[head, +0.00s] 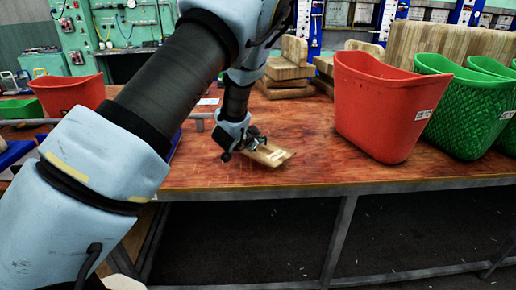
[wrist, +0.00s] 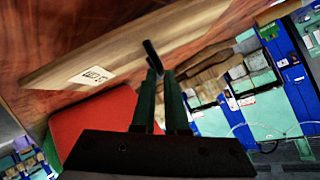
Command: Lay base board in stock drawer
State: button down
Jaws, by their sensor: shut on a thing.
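The base board (head: 271,155) is a flat, pale wooden piece with a small printed label. I cannot tell whether the board touches the bench top. In the wrist view the board (wrist: 130,50) runs past the fingertips of my gripper (wrist: 154,62), its label to the left. I cannot make out a stock drawer in either view; my arm hides much of the left side.
A red bin (head: 385,110) and a green woven bin (head: 465,112) stand to the right on the workbench (head: 300,125). Wooden blocks (head: 287,72) are stacked behind. Another red bin (head: 68,93) stands at left. Bare bench top lies around the board.

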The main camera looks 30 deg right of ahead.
aim_at(258, 150)
jog(key=shift+f+p, duration=0.5)
jog(key=shift+f, duration=1.55)
jog(key=shift+f, duration=0.25)
jog(key=c, duration=0.9)
grip_release()
jog(key=shift+r, duration=0.1)
jog(key=shift+c, duration=0.2)
jog(key=shift+r, duration=0.15)
jog(key=b+v, duration=0.3)
jog(key=v, duration=0.9)
